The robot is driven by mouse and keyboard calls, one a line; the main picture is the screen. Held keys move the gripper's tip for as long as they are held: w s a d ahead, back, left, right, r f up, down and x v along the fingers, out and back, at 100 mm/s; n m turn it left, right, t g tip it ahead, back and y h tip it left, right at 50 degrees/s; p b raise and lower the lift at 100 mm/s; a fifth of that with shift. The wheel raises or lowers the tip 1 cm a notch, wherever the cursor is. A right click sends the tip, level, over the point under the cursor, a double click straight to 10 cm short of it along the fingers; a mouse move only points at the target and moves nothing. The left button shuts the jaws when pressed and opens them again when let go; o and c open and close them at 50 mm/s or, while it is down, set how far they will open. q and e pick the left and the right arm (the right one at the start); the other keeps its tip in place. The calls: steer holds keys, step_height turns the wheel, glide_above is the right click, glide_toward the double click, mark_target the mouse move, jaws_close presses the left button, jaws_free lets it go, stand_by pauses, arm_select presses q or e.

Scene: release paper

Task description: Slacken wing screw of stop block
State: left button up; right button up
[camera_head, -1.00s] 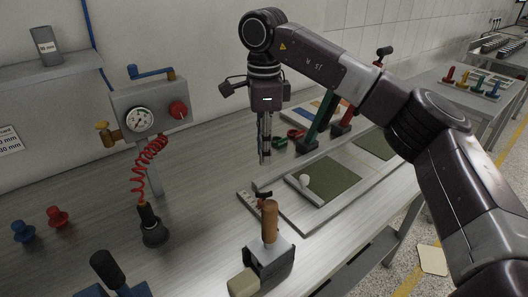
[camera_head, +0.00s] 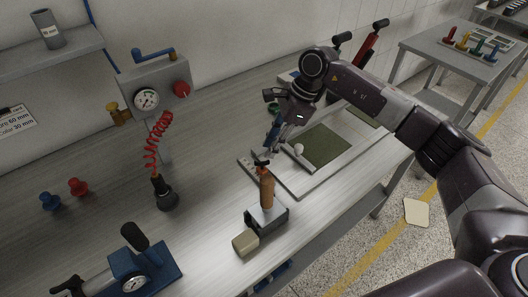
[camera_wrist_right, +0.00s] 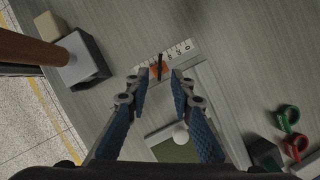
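The wing screw (camera_head: 262,161) is a small black bar on top of the stop block. In the right wrist view the wing screw (camera_wrist_right: 160,61) crosses the small orange-red stop block (camera_wrist_right: 154,73), which sits at a printed scale (camera_wrist_right: 179,51). My right gripper (camera_head: 269,145) points down just behind the screw in the head view. In the wrist view its blue-padded fingers (camera_wrist_right: 157,86) are open and empty, with the screw ahead of the gap between the tips. I cannot tell the exact distance. My left gripper is not in view.
A wooden-handled tool (camera_head: 267,187) stands upright on a grey block close in front of the screw. The tray with a green mat (camera_head: 326,146) and a white knob (camera_head: 298,149) is beside it. Red and green rings (camera_wrist_right: 291,132) lie right in the wrist view. Left table is partly clear.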

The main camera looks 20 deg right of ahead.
mark_target(262, 163)
steer(key=shift+p+x, duration=0.65)
steer(key=shift+x, duration=2.05)
jaws_close()
